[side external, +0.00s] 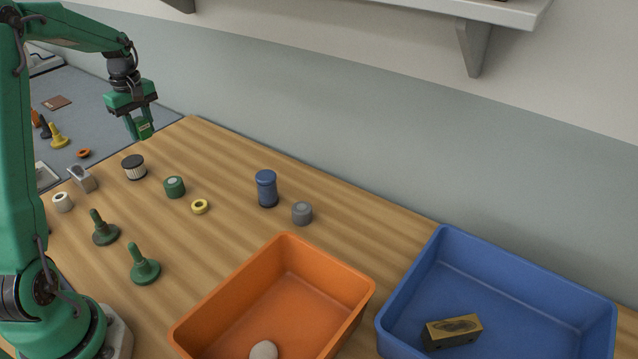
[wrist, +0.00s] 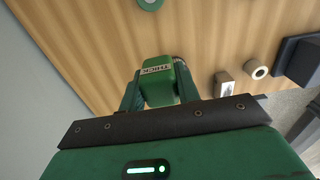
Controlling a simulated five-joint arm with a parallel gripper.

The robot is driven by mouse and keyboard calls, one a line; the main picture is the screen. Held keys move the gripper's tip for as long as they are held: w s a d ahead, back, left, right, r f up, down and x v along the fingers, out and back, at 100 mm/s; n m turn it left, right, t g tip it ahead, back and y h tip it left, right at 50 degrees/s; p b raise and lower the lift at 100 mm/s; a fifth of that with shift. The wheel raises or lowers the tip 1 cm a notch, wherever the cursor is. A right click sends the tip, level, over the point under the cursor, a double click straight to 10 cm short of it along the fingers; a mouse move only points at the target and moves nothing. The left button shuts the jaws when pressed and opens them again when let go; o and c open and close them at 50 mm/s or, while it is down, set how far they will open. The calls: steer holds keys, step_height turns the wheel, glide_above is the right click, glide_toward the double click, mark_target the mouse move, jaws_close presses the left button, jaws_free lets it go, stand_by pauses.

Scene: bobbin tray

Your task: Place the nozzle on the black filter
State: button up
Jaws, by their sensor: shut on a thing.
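My gripper (side external: 141,128) is shut on a green piece with a pale printed label, which I take to be the nozzle (wrist: 157,72). In the side view it is small and mostly covered by the fingers. The wrist view shows it between the fingertips, its lower end out of sight. The black filter (side external: 134,172) stands upright on the wooden table, a black top over a white pleated body. My gripper is raised above it, apart from it. In the wrist view only a ribbed edge of what seems to be the filter shows behind the nozzle.
A green cap (side external: 174,187), a grey bracket (side external: 82,179) and a white spool (side external: 62,202) stand near the filter. Two green knobs (side external: 145,267) (side external: 104,231), a yellow ring (side external: 200,207) and a blue bobbin (side external: 266,188) stand farther off. An orange bin (side external: 205,325) and a blue bin (side external: 560,280) are in front.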

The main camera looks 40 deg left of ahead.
glide_above(132, 160)
step_height(132, 160, down, 5)
steer(key=shift+r, duration=0.1)
steer(key=shift+d, duration=0.1)
steer(key=shift+f, duration=2.05)
steer(key=shift+f, duration=0.1)
steer(key=o, duration=1)
steer(key=shift+c, duration=0.2)
step_height(132, 160, up, 12)
